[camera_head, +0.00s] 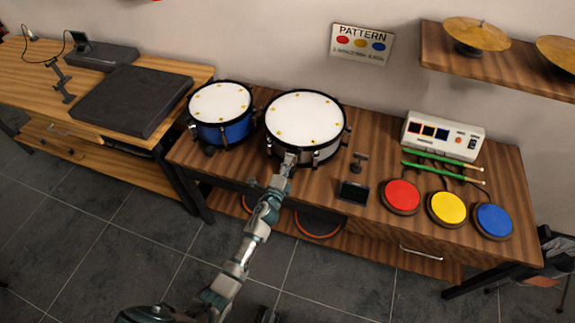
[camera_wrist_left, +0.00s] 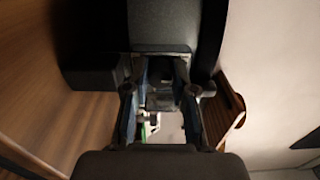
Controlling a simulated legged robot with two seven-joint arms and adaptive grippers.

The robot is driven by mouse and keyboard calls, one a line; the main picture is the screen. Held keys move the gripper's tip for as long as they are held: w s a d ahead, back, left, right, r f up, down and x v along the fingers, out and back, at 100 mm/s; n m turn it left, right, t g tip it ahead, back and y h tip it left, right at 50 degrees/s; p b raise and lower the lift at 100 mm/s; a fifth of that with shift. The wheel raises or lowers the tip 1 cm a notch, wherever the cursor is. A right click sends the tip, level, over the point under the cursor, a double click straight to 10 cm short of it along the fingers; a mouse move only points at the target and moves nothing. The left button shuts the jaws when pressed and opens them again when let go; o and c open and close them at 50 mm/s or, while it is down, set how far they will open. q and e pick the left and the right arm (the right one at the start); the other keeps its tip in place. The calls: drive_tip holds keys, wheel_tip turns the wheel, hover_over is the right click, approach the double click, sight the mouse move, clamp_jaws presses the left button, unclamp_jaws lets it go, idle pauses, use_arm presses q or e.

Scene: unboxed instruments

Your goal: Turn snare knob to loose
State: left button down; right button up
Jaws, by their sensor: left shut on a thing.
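The silver-shelled drum (camera_head: 325,153) with a white head (camera_head: 305,117) stands upright on the wooden table. My left gripper (camera_head: 289,160) is at the front of its shell, just below the rim. It is shut on a small dark part there, which I take for the snare knob; in the head view the gripper hides it. In the left wrist view, the fingers of my left gripper (camera_wrist_left: 165,75) close around this dark part, with a large dark shape above them. The knob's setting cannot be read. My right gripper is not in view.
A blue drum (camera_head: 224,132) stands just left of the silver drum. To the right are a small dark screen (camera_head: 353,192), red (camera_head: 402,195), yellow (camera_head: 447,208) and blue (camera_head: 493,220) pads, green sticks (camera_head: 440,166) and a white control box (camera_head: 443,135). Cymbals sit on a shelf above.

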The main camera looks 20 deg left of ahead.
use_arm(q)
drive_tip(key=shift+a+f, duration=0.15)
idle(0.3)
drive_tip(key=c, duration=1)
unclamp_jaws()
drive_tip(key=shift+o, duration=0.2)
drive_tip(key=shift+s, duration=0.1)
drive_tip(key=s, duration=1.1)
drive_tip(key=shift+s+a, duration=0.2)
drive_tip(key=shift+s, duration=0.2)
